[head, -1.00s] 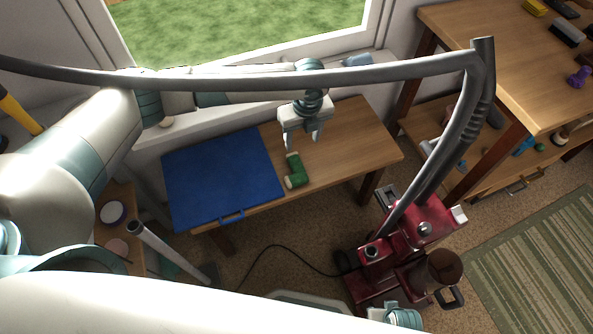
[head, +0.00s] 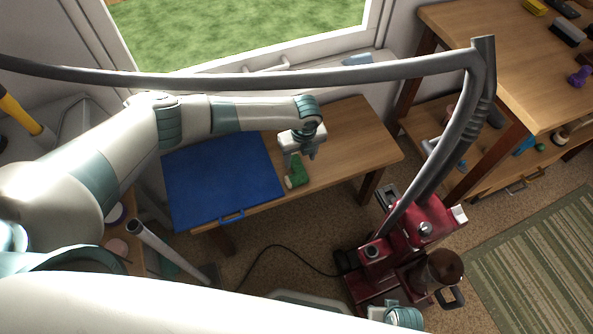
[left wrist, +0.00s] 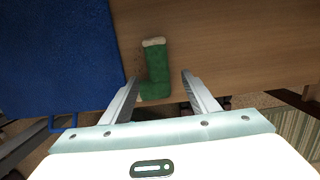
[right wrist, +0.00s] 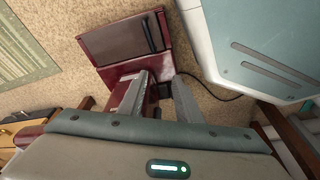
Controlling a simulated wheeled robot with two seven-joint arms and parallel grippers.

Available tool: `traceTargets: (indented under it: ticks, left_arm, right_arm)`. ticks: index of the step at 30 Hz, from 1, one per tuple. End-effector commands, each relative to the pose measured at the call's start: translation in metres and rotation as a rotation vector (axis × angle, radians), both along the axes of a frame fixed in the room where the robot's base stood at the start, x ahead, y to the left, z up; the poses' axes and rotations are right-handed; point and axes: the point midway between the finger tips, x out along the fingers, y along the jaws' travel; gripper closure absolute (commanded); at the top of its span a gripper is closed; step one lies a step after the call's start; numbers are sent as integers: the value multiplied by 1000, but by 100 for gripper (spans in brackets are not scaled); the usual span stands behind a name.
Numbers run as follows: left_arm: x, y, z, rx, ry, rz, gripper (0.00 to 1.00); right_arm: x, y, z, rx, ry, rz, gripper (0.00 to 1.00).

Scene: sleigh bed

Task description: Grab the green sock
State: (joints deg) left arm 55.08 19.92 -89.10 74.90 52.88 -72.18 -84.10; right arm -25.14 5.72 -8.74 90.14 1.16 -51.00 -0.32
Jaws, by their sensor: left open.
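The green sock (head: 297,174) with white ends lies on the low wooden table, just right of a blue folded case. In the left wrist view the sock (left wrist: 157,66) is bent in an L shape. My left gripper (head: 301,158) is open above the sock and hides part of it in the head view. In the left wrist view the sock shows in the gap between the left fingertips (left wrist: 159,79); I cannot tell whether they touch it. My right gripper (right wrist: 160,82) is open and empty, pointing toward the red vacuum cleaner (right wrist: 125,45).
The blue case (head: 215,180) covers the left of the low table (head: 355,140); the table's right part is bare. A grey vacuum hose (head: 240,84) crosses in front of my view. The red vacuum (head: 405,240) stands on the floor. A taller table (head: 500,60) is at the right.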

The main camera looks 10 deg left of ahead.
Motion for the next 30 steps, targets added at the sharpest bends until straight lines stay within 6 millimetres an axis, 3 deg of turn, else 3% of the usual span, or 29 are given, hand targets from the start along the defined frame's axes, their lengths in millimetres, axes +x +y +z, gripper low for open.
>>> traceTargets:
  ticks: [8,21,30]
  left_arm:
    - [0,0,-2,0,0,0,45]
    - [3,6,-47,-1,1,1,45]
    - [4,7,-51,0,0,0,45]
  right_arm:
    - [-7,-1,-2,-1,9,0,69]
    - [-4,-2,-7,-2,8,-1,69]
    - [6,0,1,-1,-7,0,69]
